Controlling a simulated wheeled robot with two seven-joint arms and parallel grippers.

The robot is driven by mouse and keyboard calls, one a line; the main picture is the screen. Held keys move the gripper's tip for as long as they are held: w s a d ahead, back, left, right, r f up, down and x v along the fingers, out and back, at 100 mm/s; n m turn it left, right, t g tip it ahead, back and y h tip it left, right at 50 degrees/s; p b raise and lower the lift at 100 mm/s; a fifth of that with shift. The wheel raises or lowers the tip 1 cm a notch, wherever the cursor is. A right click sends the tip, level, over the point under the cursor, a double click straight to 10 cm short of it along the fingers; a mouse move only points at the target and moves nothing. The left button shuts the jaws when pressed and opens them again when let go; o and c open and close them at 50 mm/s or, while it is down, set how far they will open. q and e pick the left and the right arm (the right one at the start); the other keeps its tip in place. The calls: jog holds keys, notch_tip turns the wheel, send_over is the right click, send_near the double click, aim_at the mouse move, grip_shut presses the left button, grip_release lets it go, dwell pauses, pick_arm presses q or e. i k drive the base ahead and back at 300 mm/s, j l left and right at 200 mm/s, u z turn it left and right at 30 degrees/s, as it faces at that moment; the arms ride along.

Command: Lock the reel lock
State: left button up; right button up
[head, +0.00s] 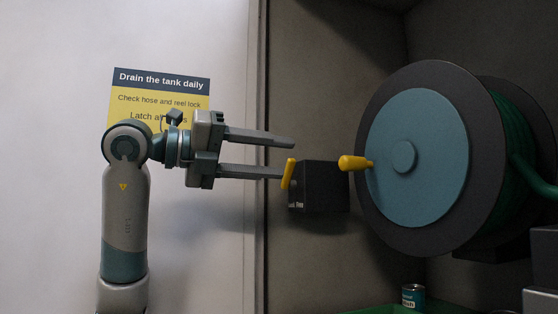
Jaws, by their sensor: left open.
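The reel lock is a dark box (322,187) with a yellow lever (289,174) on its left side, in the middle of the head view. The lever stands nearly upright, tilted slightly. My left gripper (288,158) comes in from the left, open, its two fingers pointing right. The lower fingertip overlaps the lever in the picture; I cannot tell if they touch. The upper fingertip is above the lever's top. The hose reel (425,125) has a blue-grey disc and a yellow crank knob (355,163) to the right of the box. My right gripper is not in view.
A sign (160,82) hangs on the pale wall behind my left arm. A green hose (530,177) leaves the reel at the right. A small can (413,296) stands below on a green surface (378,310). Grey boxes (543,255) sit at lower right.

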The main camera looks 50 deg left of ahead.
aim_at(288, 184)
jog(key=k+j, duration=0.25)
jog(key=k, duration=0.2)
jog(key=k+j, duration=0.3)
jog(key=k, duration=0.2)
jog(key=k+j, duration=0.25)
jog(key=k, duration=0.2)
